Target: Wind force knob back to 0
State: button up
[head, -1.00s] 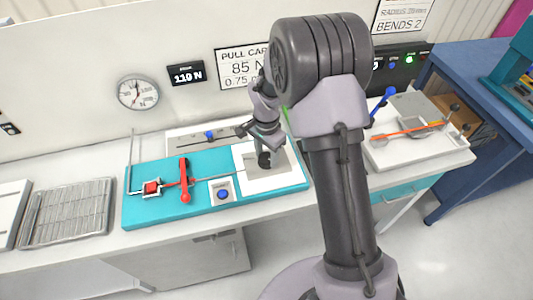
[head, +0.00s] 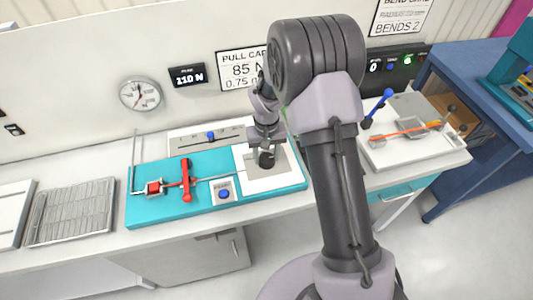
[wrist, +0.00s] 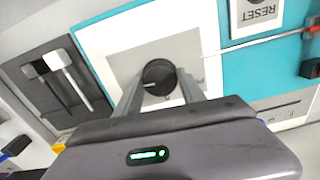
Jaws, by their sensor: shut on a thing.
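The force knob is a round black knob (wrist: 159,77) with a white pointer line, on a grey plate within a white panel. My gripper (wrist: 160,90) reaches over it in the wrist view, with one finger on each side, shut on the knob. In the head view the knob (head: 266,160) is a small dark shape under my gripper (head: 266,150), partly hidden by it. A dark display (head: 188,75) on the back wall reads about 110 N. The scale around the knob cannot be read.
The teal board (head: 160,213) also carries a red lever (head: 186,180), a red block (head: 154,188) and a blue RESET button (head: 224,194). A round gauge (head: 140,94) and a "PULL CARD" sign (head: 240,70) are on the wall. A wire rack (head: 72,211) lies left.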

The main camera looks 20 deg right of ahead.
aim_at(266, 158)
jog(key=n+p, duration=0.1)
jog(key=n, duration=0.3)
jog(key=shift+n, duration=0.3)
jog(key=n+p, duration=0.1)
jog(key=n, duration=0.3)
jog(key=shift+n, duration=0.3)
jog(key=n+p, duration=0.1)
jog(key=n, duration=0.4)
jog(key=shift+p, duration=0.4)
jog(key=shift+n+p, duration=0.5)
jog(key=shift+n, duration=1.7)
jog(key=o, duration=1.4)
notch_tip(266, 158, up, 17)
jog(key=p, duration=0.3)
jog(key=shift+r, duration=0.2)
